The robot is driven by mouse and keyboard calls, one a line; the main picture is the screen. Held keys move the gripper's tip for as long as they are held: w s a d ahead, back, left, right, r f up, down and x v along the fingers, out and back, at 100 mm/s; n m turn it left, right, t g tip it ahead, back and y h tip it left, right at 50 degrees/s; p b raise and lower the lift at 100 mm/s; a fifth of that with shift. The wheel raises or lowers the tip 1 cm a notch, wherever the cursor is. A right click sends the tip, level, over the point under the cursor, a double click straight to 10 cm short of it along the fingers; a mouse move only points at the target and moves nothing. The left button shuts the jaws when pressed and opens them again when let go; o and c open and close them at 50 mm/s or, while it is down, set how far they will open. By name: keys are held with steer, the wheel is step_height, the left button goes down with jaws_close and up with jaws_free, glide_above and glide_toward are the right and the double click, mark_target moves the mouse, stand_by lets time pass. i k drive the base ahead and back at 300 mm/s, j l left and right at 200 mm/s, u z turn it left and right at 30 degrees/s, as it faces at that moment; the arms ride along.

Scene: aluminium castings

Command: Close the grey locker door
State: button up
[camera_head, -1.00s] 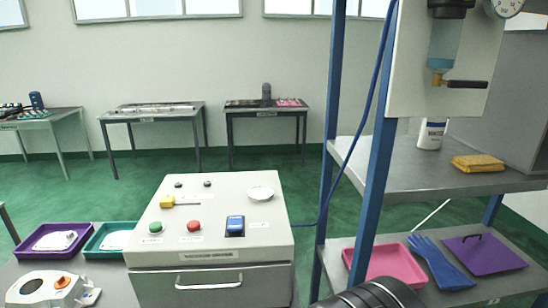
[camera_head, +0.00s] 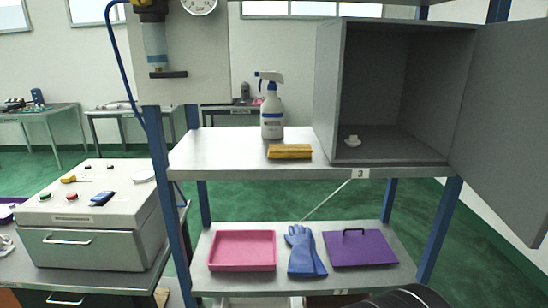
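The grey locker (camera_head: 328,85) stands on the right part of the upper shelf, its front open. Its grey door (camera_head: 510,130) is swung wide open to the right, reaching past the shelf's right end and the frame's right edge. A small white object (camera_head: 352,141) lies on the locker floor near the front left. The door's handle, if any, is not visible. My gripper is not in view; only a dark rounded part of my own body shows at the bottom edge.
A spray bottle (camera_head: 272,108) and a yellow sponge (camera_head: 290,152) stand left of the locker. The lower shelf holds a pink tray (camera_head: 242,267), blue gloves (camera_head: 302,255) and a purple lidded item (camera_head: 360,262). A blue post (camera_head: 440,232) stands below the door's hinge side.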

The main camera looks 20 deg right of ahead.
mark_target(499, 147)
steer(key=k+l, duration=0.1)
steer(key=l, duration=0.5)
steer(key=k+l, duration=0.1)
steer(key=l, duration=0.5)
steer(key=k+l, duration=0.1)
steer(key=l, duration=0.5)
steer(key=k+l, duration=0.1)
steer(key=l, duration=0.5)
steer(key=k+j, duration=0.1)
steer(key=k+l+u, duration=0.05)
steer(key=k, duration=0.05)
